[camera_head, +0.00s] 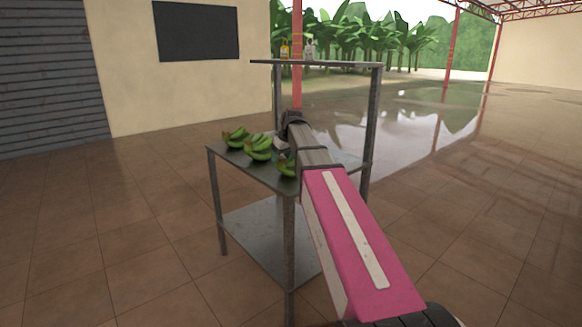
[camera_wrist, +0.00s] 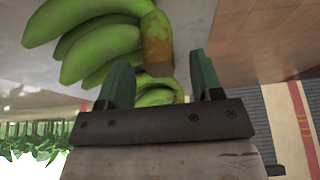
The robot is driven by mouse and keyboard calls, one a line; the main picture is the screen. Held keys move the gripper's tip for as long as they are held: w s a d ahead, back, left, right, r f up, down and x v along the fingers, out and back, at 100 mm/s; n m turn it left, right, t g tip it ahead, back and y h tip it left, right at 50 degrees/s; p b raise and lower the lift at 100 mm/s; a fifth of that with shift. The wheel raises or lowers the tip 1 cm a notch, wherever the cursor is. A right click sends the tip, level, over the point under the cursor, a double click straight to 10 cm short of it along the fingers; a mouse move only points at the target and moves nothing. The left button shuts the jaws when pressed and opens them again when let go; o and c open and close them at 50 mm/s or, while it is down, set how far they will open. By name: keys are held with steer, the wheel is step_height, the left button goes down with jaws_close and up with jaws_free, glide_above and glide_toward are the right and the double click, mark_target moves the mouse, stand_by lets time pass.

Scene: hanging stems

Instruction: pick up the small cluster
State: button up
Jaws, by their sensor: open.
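Three green banana clusters lie on the table in the head view: one at the far left (camera_head: 237,134), one in the middle (camera_head: 258,148), and one at the near right (camera_head: 287,167), partly hidden by my arm. I cannot tell for sure which is the small cluster. In the wrist view a large banana cluster (camera_wrist: 95,40) with a brown-yellow crown (camera_wrist: 157,38) is at the top, close to my fingers. Part of another cluster (camera_wrist: 158,95) shows between the fingers. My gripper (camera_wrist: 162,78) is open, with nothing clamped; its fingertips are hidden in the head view.
The metal table (camera_head: 222,155) has a lower shelf (camera_head: 250,222) and a raised top shelf (camera_head: 330,65) on posts. A yellow bottle (camera_head: 285,49) and a pale bottle (camera_head: 309,49) stand on the top shelf. The tiled floor to the left is clear.

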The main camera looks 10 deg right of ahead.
jaws_close()
steer(key=shift+r, duration=0.2)
